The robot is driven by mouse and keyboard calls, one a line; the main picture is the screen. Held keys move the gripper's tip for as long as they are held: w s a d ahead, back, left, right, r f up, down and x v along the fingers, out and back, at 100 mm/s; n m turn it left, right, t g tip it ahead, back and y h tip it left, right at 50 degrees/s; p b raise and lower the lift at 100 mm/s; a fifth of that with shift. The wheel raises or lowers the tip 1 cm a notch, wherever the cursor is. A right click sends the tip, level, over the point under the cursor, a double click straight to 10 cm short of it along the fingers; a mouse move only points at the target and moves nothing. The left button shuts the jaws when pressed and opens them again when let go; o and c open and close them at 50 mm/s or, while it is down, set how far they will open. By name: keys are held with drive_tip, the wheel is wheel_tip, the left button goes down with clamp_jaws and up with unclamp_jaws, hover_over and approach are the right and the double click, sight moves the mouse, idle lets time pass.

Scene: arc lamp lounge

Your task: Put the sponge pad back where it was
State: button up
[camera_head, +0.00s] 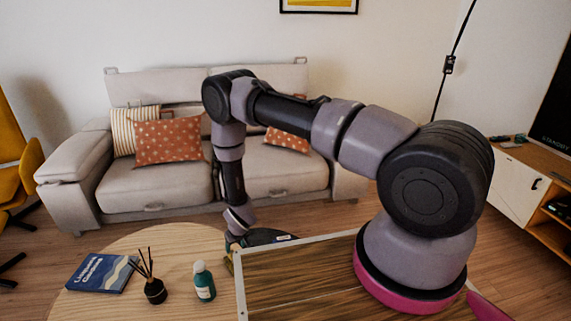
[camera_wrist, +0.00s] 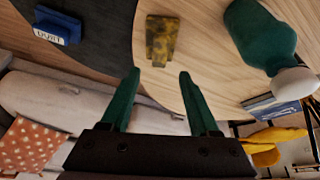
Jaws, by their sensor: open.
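The sponge pad (camera_wrist: 162,40) is a small mottled yellow-and-dark block in the wrist view. It lies on the pale wooden table (camera_wrist: 205,60), next to the edge of a dark grey surface (camera_wrist: 100,32). My gripper (camera_wrist: 160,73) has two green fingers spread apart with nothing between them. In the wrist picture the pad appears just beyond the fingertips, in line with the gap, not held. In the head view the arm reaches down at the table's far right side, and a small yellow bit of the pad (camera_head: 229,262) shows near the arm's end.
A blue block marked DUST (camera_wrist: 57,25) is on the dark surface. A teal bottle with a pale cap (camera_head: 204,282) stands on the table, also in the wrist view (camera_wrist: 262,38). A reed diffuser (camera_head: 155,290) and blue book (camera_head: 103,273) are left of it. A sofa (camera_head: 155,185) stands behind.

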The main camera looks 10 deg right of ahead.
drive_tip(key=w+d+r+m, duration=0.1)
drive_tip(key=w+r, duration=0.4)
drive_tip(key=r, duration=0.7)
drive_tip(key=w+d+r+m, duration=0.1)
drive_tip(key=w+r, duration=0.3)
drive_tip(key=r, duration=0.7)
drive_tip(key=s+d+r+m+t, duration=0.1)
drive_tip(key=d+r, duration=0.3)
drive_tip(key=r, duration=0.8)
drive_tip(key=d+r+m, duration=0.1)
drive_tip(key=d+r, duration=0.4)
drive_tip(key=r, duration=0.7)
drive_tip(key=s+d+r+m, duration=0.1)
drive_tip(key=s+d+r, duration=0.3)
drive_tip(key=s+r, duration=0.3)
drive_tip(key=s+d+r+m, duration=0.1)
drive_tip(key=s+d+r, duration=0.3)
drive_tip(key=r, duration=0.6)
drive_tip(key=s+d+r+m+t, duration=0.1)
drive_tip(key=s+d+r, duration=0.2)
drive_tip(key=s, duration=0.7)
drive_tip(key=s+d+r+m+t, duration=0.1)
drive_tip(key=s+d+r, duration=0.2)
drive_tip(key=s, duration=0.6)
drive_tip(key=shift+s+d+r, duration=0.2)
drive_tip(key=shift+s+r, duration=0.15)
drive_tip(key=shift+r, duration=0.05)
